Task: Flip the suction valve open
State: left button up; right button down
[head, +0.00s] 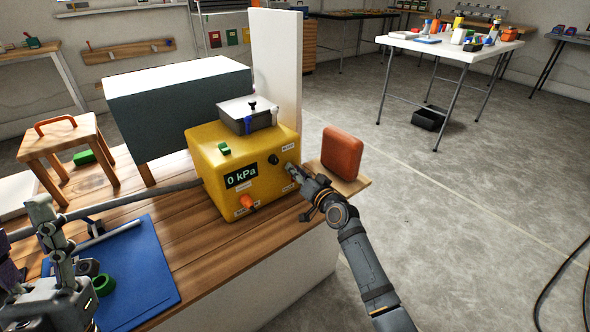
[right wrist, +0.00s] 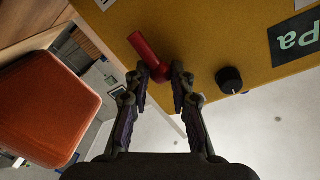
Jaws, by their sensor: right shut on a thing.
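The yellow pump box (head: 215,165) stands on the wooden bench, its display (head: 241,176) reading 0 kPa. In the right wrist view, the red suction valve lever (right wrist: 142,48) sticks out from the box's yellow face (right wrist: 205,30), its round base between my fingertips. My right gripper (right wrist: 160,80) is shut on the valve lever near that base. In the head view my right gripper (head: 292,170) is at the box's right front and hides the lever. Parts of my left arm show at the lower left; its jaws cannot be made out.
A black knob (right wrist: 230,80) sits beside the valve. A red-orange block (head: 342,153) stands close right of my right gripper. An orange knob (head: 248,202) is low on the box. A blue mat (head: 140,270) lies at the front left. A grey hose (head: 135,200) runs to the box.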

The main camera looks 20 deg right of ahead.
jog(key=shift+f, duration=0.1)
jog(key=c, duration=1.1)
grip_release()
jog(key=shift+c, duration=0.2)
jog(key=v, duration=1.2)
jog(key=shift+a, duration=0.1)
